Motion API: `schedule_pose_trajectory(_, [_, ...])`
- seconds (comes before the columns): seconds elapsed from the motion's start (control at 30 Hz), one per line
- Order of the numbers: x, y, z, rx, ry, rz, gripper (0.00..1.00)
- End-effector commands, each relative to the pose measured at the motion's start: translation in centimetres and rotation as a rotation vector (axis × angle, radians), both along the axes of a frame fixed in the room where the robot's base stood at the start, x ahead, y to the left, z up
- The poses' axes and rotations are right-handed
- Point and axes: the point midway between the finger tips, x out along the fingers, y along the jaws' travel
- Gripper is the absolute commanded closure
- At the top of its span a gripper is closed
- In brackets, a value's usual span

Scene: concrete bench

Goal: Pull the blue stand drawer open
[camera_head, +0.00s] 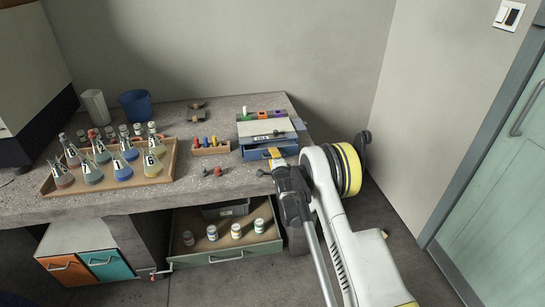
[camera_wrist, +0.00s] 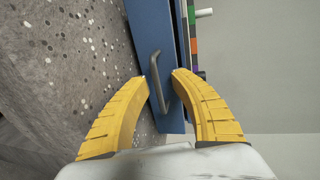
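The blue stand (camera_head: 252,150) sits near the right end of the bench, with a white top and a blue drawer front. Its front fills the upper middle of the wrist view as a blue panel (camera_wrist: 172,121) with a grey bar handle (camera_wrist: 154,70). My gripper (camera_head: 275,155) is at the front of the stand in the head view. In the wrist view its two yellow fingers (camera_wrist: 160,77) are apart, with the handle showing between the fingertips. I cannot tell whether either finger touches the handle. My arm hides part of the stand's right side in the head view.
A small wooden rack (camera_head: 211,150) with coloured pegs stands left of the stand. A wooden tray (camera_head: 110,184) of several flasks is farther left. Small red and dark items lie on the bench front. Below, an open drawer (camera_head: 226,256) holds several jars. A wall rises behind.

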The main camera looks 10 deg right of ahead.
Motion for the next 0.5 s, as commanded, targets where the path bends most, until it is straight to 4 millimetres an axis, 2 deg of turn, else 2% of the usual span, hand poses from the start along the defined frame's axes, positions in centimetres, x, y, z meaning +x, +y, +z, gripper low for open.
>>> schedule_pose_trajectory(0.3, [-4.8, 0.0, 1.1, 0.0, 0.0, 0.0, 0.71])
schedule_pose_trajectory(0.5, [-7.0, 0.0, 1.5, 0.0, 0.0, 0.0, 0.71])
